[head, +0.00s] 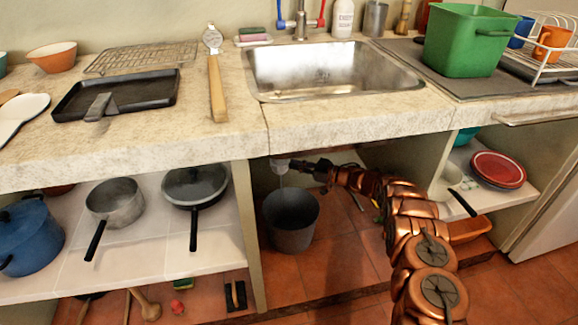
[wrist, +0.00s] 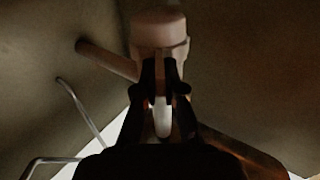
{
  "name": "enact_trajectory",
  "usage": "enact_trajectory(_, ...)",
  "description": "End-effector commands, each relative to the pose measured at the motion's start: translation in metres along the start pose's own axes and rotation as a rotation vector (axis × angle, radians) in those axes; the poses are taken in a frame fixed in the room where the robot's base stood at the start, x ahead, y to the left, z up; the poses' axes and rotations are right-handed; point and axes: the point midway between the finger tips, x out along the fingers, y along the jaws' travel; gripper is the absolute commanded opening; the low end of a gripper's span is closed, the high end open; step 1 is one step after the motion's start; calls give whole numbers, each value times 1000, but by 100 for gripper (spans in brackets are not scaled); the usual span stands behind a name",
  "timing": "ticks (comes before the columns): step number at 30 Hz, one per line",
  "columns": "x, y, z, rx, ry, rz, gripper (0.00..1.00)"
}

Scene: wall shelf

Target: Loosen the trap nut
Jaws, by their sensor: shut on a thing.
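The sink trap (wrist: 158,28) is a pale, rounded fitting at the top middle of the wrist view. A side pipe (wrist: 105,60) runs from it to the left wall. My gripper (wrist: 166,72) has its two dark fingers closed at the lower part of the fitting. The trap nut is mostly hidden by the fingers, so its edges do not show clearly. In the head view my gripper (head: 312,168) reaches in under the counter from the right, at the small pale trap (head: 280,164). A thin pale streak shows just below the trap; I cannot tell what it is.
A dark grey bucket (head: 291,222) stands on the tiled floor below the trap. A cabinet side wall (head: 249,220) is left of it, and the counter edge (head: 355,135) hangs close above my arm. The sink (head: 333,72) is above. Floor right of the bucket is partly clear.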

Motion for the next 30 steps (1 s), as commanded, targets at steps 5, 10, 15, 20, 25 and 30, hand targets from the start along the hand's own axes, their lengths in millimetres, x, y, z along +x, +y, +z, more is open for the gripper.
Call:
enact_trajectory(5,1,-1,-3,-2,5,-6,0)
enact_trajectory(10,0,0,-4,-3,6,-4,0)
enact_trajectory(15,-2,1,-3,-2,4,-1,23)
enact_trajectory(20,-4,2,-2,-2,3,3,33)
enact_trajectory(25,-4,2,-1,-2,2,3,33)
enact_trajectory(30,-4,3,-3,-2,2,4,33)
